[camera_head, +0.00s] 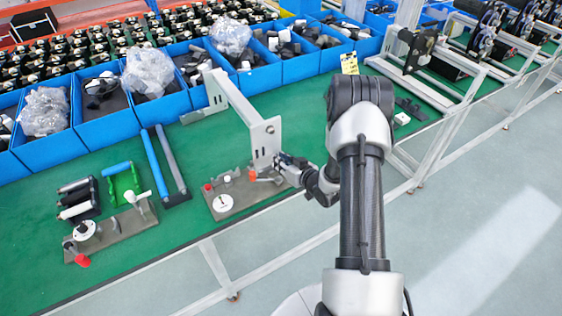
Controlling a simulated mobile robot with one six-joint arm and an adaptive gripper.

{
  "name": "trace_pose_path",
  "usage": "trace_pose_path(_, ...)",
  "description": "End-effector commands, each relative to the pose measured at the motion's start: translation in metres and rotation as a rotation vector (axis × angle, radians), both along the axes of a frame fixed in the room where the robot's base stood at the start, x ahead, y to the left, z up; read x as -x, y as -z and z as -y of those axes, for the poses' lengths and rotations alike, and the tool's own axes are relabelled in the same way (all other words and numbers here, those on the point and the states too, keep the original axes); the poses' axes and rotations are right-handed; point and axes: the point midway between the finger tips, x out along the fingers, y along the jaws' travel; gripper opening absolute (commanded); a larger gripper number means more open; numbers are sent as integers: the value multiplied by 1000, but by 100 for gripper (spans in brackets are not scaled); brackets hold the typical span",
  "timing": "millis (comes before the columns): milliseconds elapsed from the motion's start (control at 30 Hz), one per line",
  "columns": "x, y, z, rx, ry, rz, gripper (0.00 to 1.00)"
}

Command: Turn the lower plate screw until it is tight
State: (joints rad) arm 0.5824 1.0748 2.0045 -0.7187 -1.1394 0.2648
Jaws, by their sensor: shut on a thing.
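A light grey metal plate (265,138) stands upright at the near end of a long grey frame (232,98) on the green bench. A small round screw head (270,129) shows high on the plate. My gripper (282,160) reaches in from the right at the plate's lower right edge. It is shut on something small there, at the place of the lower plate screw. The screw itself is hidden by the fingers, and its seating in the plate cannot be seen.
A fixture (238,192) with a white disc and red knobs sits just below the plate, close to my gripper. A second fixture (118,228) stands at the left. Blue bins (105,122) line the back. Green bench top between the fixtures is free.

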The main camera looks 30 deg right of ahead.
Motion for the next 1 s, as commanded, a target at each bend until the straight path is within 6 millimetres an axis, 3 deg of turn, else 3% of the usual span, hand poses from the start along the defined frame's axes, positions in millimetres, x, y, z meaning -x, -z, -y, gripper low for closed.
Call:
trace_pose_path(467, 0, 0, 2, -66, 0, -1, 0)
trace_pose_path(1000, 0, 4, 6, -488, -1, -16, 0)
